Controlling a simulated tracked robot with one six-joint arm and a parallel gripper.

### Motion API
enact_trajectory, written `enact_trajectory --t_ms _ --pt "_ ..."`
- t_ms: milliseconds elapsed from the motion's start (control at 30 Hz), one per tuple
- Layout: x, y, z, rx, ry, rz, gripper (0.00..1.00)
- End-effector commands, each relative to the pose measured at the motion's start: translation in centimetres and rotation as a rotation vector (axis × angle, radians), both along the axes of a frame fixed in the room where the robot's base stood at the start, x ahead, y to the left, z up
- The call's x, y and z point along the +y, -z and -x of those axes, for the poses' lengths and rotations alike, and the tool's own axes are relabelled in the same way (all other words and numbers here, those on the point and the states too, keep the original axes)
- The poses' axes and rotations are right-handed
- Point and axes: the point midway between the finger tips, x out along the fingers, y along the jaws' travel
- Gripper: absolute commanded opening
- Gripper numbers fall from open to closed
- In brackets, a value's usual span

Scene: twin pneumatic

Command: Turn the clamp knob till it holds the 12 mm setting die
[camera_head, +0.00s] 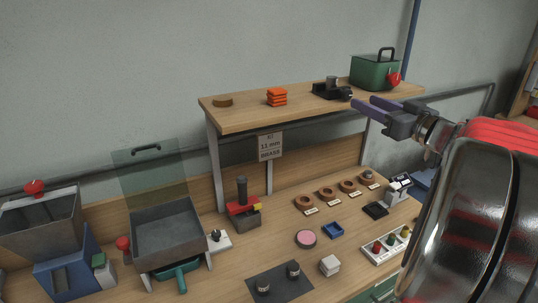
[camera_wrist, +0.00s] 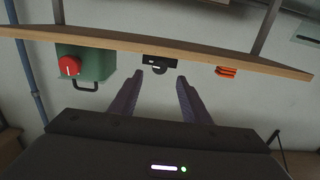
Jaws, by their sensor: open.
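A small black clamp (camera_head: 326,92) stands on the wooden shelf, with a dark upright piece on top and a round dark knob (camera_head: 346,93) facing the front. The wrist view, which is upside down, shows the clamp (camera_wrist: 153,59) at the shelf edge and its round knob (camera_wrist: 160,69). My gripper (camera_head: 363,101) is open and empty, with purple fingers pointing at the clamp. In the wrist view the knob appears between the fingertips of my gripper (camera_wrist: 160,78), apparently still apart from them. I cannot make out a 12 mm die in the clamp.
A green box (camera_head: 372,73) with a red knob stands right of the clamp on the shelf (camera_head: 240,115). Orange blocks (camera_head: 277,97) and a brown disc (camera_head: 222,101) sit to its left. A sign (camera_head: 270,146) reading 11 mm hangs below. The bench holds several parts and fixtures.

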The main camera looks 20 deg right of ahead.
Motion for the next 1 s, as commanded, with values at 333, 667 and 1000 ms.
enact_trajectory --t_ms 333,667,1000 --pt "-0.2 0.0 4.7 -0.001 0.003 -0.001 0.43" --pt "-0.3 0.0 7.8 0.000 0.003 -0.002 0.43" --pt "2.8 0.6 5.9 0.052 -0.057 -0.046 0.43"
